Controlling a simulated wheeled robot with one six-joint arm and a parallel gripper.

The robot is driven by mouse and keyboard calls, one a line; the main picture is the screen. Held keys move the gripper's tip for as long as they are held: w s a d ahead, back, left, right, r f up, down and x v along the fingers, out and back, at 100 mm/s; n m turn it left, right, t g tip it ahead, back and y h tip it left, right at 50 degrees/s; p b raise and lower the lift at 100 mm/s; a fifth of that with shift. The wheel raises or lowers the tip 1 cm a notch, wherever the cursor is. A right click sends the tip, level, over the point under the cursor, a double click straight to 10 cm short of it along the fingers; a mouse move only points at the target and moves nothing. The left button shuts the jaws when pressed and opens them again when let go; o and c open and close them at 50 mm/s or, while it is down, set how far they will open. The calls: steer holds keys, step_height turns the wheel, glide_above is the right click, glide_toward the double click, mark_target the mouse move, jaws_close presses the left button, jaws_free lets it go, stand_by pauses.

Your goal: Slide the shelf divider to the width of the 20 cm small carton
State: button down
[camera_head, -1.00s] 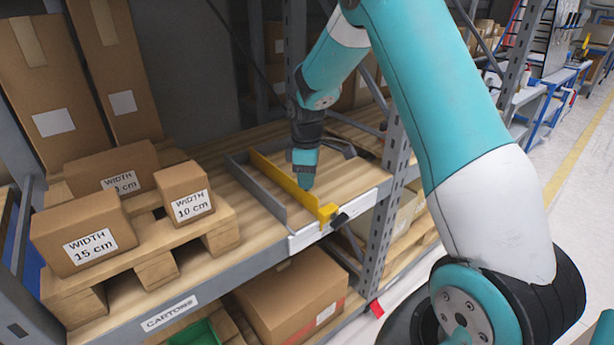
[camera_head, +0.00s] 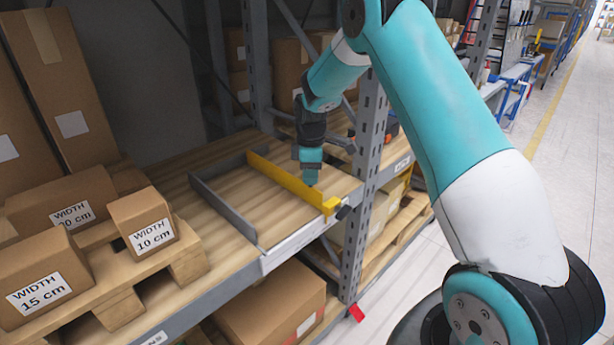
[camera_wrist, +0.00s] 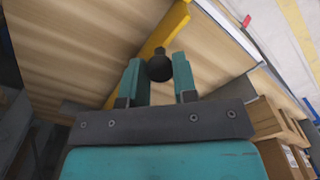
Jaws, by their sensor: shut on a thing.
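The yellow shelf divider (camera_head: 275,174) stands on the wooden shelf, to the right of a fixed-looking grey divider (camera_head: 222,207), with a clear gap between them. My gripper (camera_head: 312,183) points down at the yellow divider. In the wrist view, my gripper (camera_wrist: 158,80) has its teal fingers on either side of a black knob (camera_wrist: 159,66) beside the yellow divider (camera_wrist: 160,32), and it is shut on that knob. The small carton (camera_head: 58,194) whose label appears to read 20 cm sits at left, partly hidden behind the 10 cm carton (camera_head: 135,208).
The 15 cm carton (camera_head: 30,262) sits on the same small wooden pallet (camera_head: 190,262). A grey rack upright (camera_head: 366,175) stands just right of the divider. A white strip (camera_head: 295,248) runs along the shelf front. The shelf between the dividers is empty.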

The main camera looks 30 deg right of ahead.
steer(key=shift+w+d, duration=0.1)
steer(key=shift+d, duration=0.25)
steer(key=c, duration=0.9)
jaws_free()
step_height(320, 180, up, 18)
steer(key=b, duration=0.1)
steer(key=shift+f+b, duration=0.25)
steer(key=shift+b, duration=0.05)
